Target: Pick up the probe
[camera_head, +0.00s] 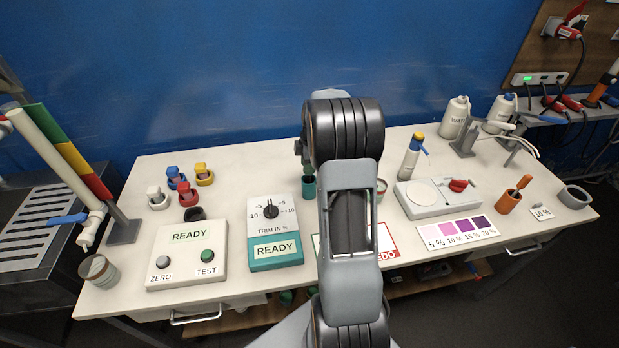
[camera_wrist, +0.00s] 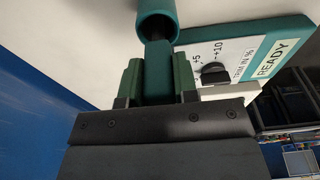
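The probe (camera_wrist: 158,72) has a teal handle and a dark shaft. In the wrist view its shaft runs into a teal cup-like holder (camera_wrist: 157,24). My gripper (camera_wrist: 158,78) has green fingers, one on each side of the handle, with no clear gap between them and it. It appears shut on the probe. In the head view the teal holder (camera_head: 308,187) stands on the table just left of my arm. The probe and my fingertips are mostly hidden there behind my arm.
The trim box (camera_head: 272,234) with a black knob and READY display stands left of the holder. A larger READY box (camera_head: 188,255) is further left. A stirrer plate (camera_head: 437,196) and dropper bottle (camera_head: 410,158) stand to the right.

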